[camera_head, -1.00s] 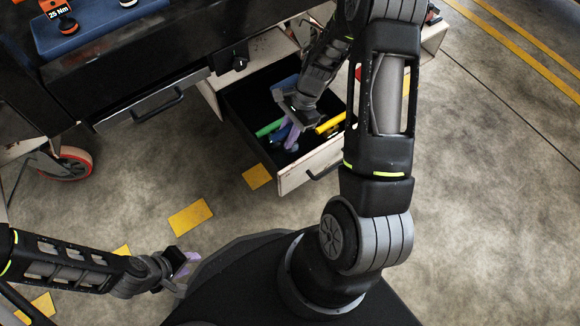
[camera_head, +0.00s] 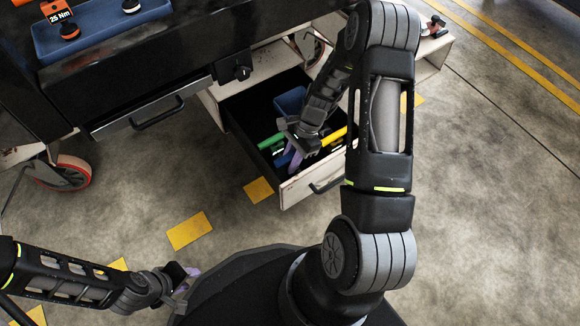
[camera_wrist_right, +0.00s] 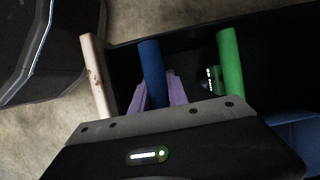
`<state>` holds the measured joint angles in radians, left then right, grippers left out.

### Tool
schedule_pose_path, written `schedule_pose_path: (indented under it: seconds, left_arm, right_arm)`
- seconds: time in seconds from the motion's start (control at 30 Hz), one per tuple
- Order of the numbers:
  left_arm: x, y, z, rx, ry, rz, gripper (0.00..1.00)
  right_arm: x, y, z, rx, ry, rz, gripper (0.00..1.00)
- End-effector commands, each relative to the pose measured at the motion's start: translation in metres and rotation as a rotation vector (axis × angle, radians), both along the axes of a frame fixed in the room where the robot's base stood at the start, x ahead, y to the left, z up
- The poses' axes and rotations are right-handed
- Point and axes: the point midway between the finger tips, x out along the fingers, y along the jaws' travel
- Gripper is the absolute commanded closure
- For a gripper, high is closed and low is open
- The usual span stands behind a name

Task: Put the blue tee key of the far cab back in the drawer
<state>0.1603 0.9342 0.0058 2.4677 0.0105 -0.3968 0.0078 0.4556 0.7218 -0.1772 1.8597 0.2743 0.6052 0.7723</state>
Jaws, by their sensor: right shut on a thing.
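The drawer (camera_head: 304,187) is pulled open under the trolley; its pale front wall also shows in the right wrist view (camera_wrist_right: 97,75). My right gripper (camera_head: 292,162) is down at the drawer, between its side walls. In the right wrist view its purple fingers (camera_wrist_right: 158,92) are shut on the blue tee key (camera_wrist_right: 152,70), whose blue bar stands between them. The key's lower part is hidden, and I cannot tell whether it touches the drawer floor. My left gripper (camera_head: 188,277) is at the lower left, away from the drawer; its opening is not clear.
In the drawer lie a green-handled tool (camera_head: 270,141), also in the right wrist view (camera_wrist_right: 230,62), a yellow one (camera_head: 334,136), and a blue bin (camera_head: 290,101). A blue tray (camera_head: 95,30) sits on top.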

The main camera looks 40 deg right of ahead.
Motion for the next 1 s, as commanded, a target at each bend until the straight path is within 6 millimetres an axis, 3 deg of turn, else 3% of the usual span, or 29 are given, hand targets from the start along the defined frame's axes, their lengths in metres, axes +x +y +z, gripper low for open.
schedule_pose_path:
  seconds: [0.03,0.17,0.6,0.63,0.87,1.0]
  left_arm:
    - [0.001,0.000,-0.008,0.000,-0.002,0.001,0.66]
    - [0.002,0.000,-0.016,0.001,-0.005,0.003,0.66]
    - [0.003,0.000,-0.018,0.001,-0.007,0.004,0.66]
    - [0.003,0.000,-0.017,0.001,-0.007,0.004,0.66]
    - [0.003,0.000,-0.016,0.001,-0.006,0.003,0.66]
    - [0.003,0.000,-0.016,0.001,-0.006,0.003,0.66]
  right_arm:
    - [0.000,0.000,-0.012,0.001,0.001,-0.001,1.00]
    - [0.000,0.000,-0.028,0.001,0.001,-0.001,1.00]
    - [0.000,0.000,-0.033,0.000,0.000,0.000,1.00]
    - [0.000,0.000,-0.032,0.000,0.000,0.000,0.78]
    - [0.000,0.000,-0.031,0.000,0.000,-0.001,0.59]
    - [0.000,0.000,-0.031,0.000,0.000,-0.001,0.59]
